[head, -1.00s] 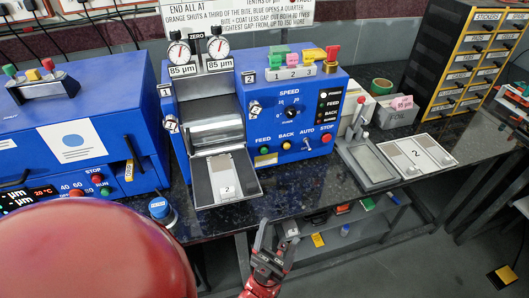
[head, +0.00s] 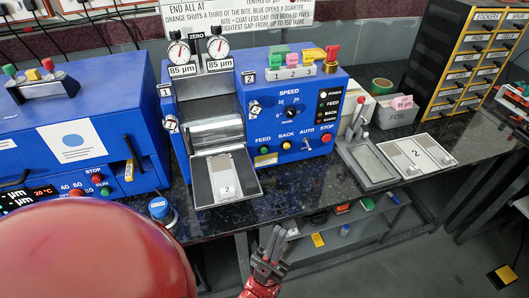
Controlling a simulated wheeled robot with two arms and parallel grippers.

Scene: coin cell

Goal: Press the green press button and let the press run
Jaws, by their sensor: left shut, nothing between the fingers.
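The blue roller press (head: 300,95) stands mid-bench. Its front panel has a green FEED button (head: 265,150), a BACK button (head: 286,145), an AUTO switch (head: 306,145) and a red STOP button (head: 327,138). Steel rollers (head: 215,132) show in its opening, with a strip marked 2 (head: 224,178) on the tray (head: 245,190) in front. Two dials read 85 µm. My left gripper (head: 272,235) is shut and empty, in front of the bench edge, below and apart from the green button. My right gripper is not in view.
Another blue machine (head: 85,110) stands at the left. A blue-capped jar (head: 158,208) sits near the bench edge. A lever device (head: 362,155) and a white plate (head: 418,155) are right of the press. The dark bench (head: 290,200) below the FEED button is clear.

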